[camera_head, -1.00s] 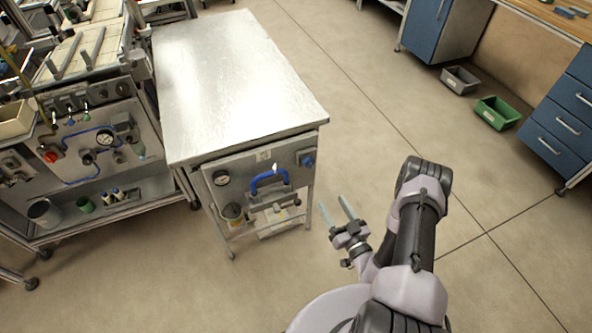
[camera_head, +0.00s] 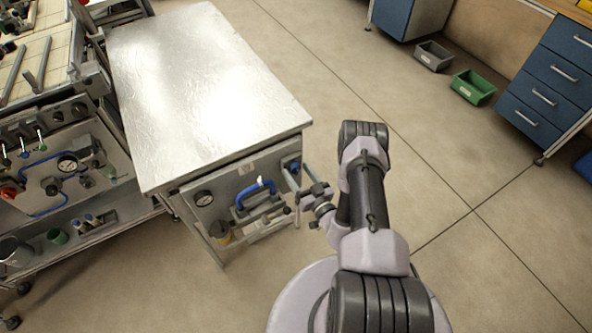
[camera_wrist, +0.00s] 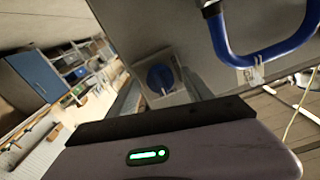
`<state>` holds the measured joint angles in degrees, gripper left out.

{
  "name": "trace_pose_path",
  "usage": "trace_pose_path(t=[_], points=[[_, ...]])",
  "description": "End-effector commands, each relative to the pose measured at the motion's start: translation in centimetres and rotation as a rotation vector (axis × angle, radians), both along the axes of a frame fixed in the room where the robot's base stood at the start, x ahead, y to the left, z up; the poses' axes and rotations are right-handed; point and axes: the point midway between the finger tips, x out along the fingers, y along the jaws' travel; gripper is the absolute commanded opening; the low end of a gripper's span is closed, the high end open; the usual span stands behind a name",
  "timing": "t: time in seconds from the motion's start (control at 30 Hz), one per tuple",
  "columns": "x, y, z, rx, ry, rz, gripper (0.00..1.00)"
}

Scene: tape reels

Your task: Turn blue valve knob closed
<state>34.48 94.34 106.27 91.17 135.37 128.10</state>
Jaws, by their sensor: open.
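The blue valve knob (camera_head: 293,164) is on the front panel under the metal-topped table, near its right end. In the wrist view the round blue knob (camera_wrist: 160,77) sits on a grey square mount, between my two fingers as seen from the wrist. My gripper (camera_head: 298,172) is open and points at the knob. Its fingers (camera_wrist: 160,92) lie on either side of the knob in that view. I cannot tell whether they touch it. In the head view the fingers partly cover the knob.
A blue hose handle (camera_head: 254,189) is just left of the knob; it also fills the upper right of the wrist view (camera_wrist: 262,58). The table top (camera_head: 210,90) overhangs the panel.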

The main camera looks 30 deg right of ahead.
Motion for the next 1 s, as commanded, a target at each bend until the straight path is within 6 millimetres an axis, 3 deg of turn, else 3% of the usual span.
trace_pose_path(t=[0.1,0.4,0.77,1.0], points=[[0.00,0.01,0.00,0.000,0.000,0.000,0.59],[-0.01,0.03,0.01,0.000,0.000,0.001,0.00],[0.00,0.03,-0.06,-0.064,-0.002,0.001,0.00],[0.01,0.02,-0.12,-0.239,-0.008,0.001,0.00]])
